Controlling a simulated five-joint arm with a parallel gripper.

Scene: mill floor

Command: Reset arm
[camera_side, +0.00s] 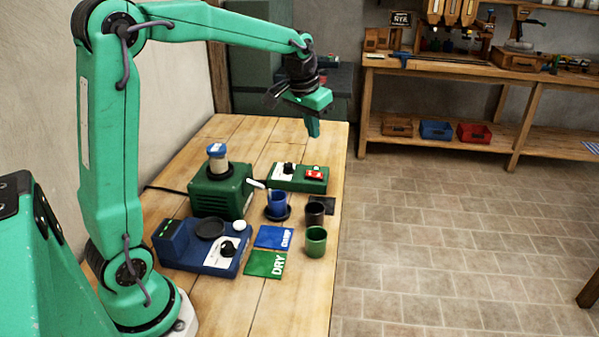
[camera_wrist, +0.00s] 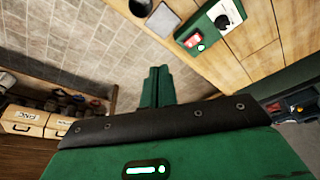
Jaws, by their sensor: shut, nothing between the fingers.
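My green arm arches over the wooden table (camera_side: 230,300) in the side view. My gripper (camera_side: 313,128) hangs above the table's far end, clear of everything on it. In the wrist view its green fingers (camera_wrist: 156,88) lie together with nothing between them.
On the table are a green machine with a jar (camera_side: 220,190), a green switch box (camera_side: 298,178), a blue device (camera_side: 200,248), blue (camera_side: 277,204), dark (camera_side: 315,213) and green (camera_side: 315,242) cups, and blue (camera_side: 274,237) and green (camera_side: 265,264) cards. A workbench (camera_side: 480,75) stands behind.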

